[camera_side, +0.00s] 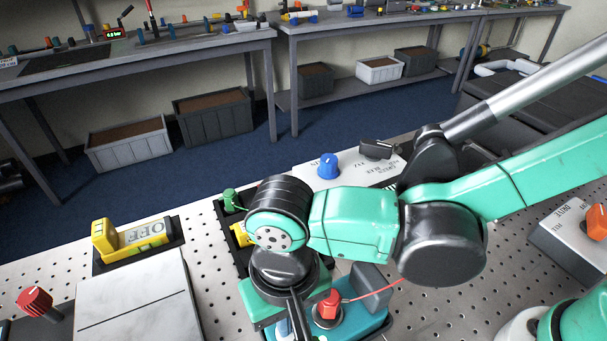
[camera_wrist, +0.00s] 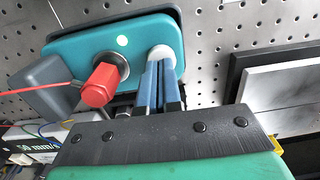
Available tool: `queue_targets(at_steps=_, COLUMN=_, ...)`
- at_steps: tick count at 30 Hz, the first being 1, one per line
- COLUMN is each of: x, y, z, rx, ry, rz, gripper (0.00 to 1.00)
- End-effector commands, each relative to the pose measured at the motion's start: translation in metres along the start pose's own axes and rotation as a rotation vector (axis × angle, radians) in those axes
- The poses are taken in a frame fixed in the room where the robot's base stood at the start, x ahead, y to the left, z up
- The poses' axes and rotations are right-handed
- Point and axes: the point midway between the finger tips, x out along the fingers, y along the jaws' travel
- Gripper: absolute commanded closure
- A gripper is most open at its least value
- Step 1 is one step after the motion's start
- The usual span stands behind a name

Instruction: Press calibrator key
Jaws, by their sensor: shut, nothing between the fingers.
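The calibrator is a teal box (camera_wrist: 85,45) with rounded corners; part of it also shows at the bottom of the side view (camera_side: 372,322). A round white key (camera_wrist: 160,54) stands on its face. My gripper (camera_wrist: 162,72) is shut and empty, its two blue fingers together with their tips at the white key. I cannot tell whether they touch or press it. In the side view my gripper (camera_side: 298,318) points down beside the red fitting (camera_side: 328,304).
A grey block (camera_wrist: 45,85) and the red wire (camera_wrist: 30,123) are close to the calibrator. A grey plate in a dark frame (camera_wrist: 285,92) lies to the right in the wrist view. The perforated table (camera_side: 205,260) has bare room left of my gripper.

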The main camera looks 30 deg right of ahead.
Motion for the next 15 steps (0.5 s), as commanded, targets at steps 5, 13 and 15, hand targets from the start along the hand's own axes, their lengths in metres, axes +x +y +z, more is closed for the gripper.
queue_targets(at_steps=5, x=0.004, y=0.000, z=0.000, rx=0.000, ry=0.000, rz=0.001, gripper=1.00)
queue_targets(at_steps=13, x=0.019, y=0.000, z=-0.001, rx=0.002, ry=0.003, rz=0.001, gripper=1.00)
queue_targets(at_steps=15, x=0.019, y=0.000, z=-0.001, rx=0.002, ry=0.004, rz=0.000, gripper=1.00)
